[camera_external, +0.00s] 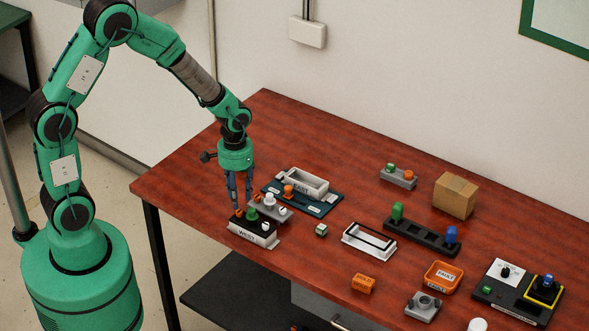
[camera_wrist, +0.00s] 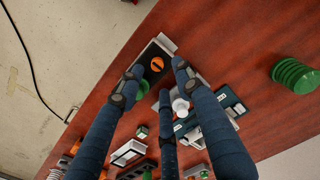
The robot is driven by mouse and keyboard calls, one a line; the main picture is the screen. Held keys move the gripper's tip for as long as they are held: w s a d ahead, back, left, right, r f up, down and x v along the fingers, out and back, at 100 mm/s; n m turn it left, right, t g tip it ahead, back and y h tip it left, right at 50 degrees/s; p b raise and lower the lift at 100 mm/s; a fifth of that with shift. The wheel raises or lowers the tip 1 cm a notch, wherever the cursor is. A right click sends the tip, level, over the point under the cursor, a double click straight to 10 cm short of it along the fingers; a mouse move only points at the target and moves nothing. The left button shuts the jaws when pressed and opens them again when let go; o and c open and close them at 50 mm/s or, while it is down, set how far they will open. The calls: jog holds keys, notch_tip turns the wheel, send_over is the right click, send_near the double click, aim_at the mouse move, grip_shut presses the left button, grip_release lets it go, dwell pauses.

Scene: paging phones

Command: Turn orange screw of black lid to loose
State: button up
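The black lid (camera_external: 240,222) tops a white-sided box near the table's left front edge. My gripper (camera_external: 241,202) points down just above the screw. In the wrist view its dark fingertips (camera_wrist: 158,78) are spread apart around the screw, with nothing held. Whether any fingertip touches the lid I cannot tell.
A dark teal board (camera_external: 325,208) with a white tray lies beyond. A small green cube (camera_external: 321,230) and a white frame (camera_external: 369,242) are to the right.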

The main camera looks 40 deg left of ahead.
aim_at(239, 210)
notch_tip(239, 210, up, 9)
jog(key=p, duration=0.1)
jog(key=s+a+r+m+t+b, duration=0.1)
jog(key=s+a+r+m, duration=0.1)
jog(key=a+r+m, duration=0.3)
jog(key=s+a+r+m+t+b, duration=0.1)
jog(key=s+a+r+m, duration=0.2)
jog(key=r, duration=0.6)
jog(key=shift+s+a+m+b, duration=0.25)
jog(key=shift+a+m+b, duration=0.05)
jog(key=shift+a+m, duration=0.85)
jog(key=shift+d+r, duration=0.1)
jog(key=shift+r, duration=0.1)
jog(key=s+a+r+n+t, duration=0.1)
jog(key=s+a+r+n, duration=0.3)
jog(key=s+n, duration=0.1)
jog(key=s+a+r+n+t, duration=0.2)
jog(key=s+a+r+n, duration=0.2)
jog(key=s+n, duration=0.2)
jog(key=shift+s+a+r+t, duration=0.3)
jog(key=shift+s+a+r, duration=0.1)
jog(key=shift+s, duration=0.7)
jog(key=shift+w, duration=0.1)
dwell(1.5)
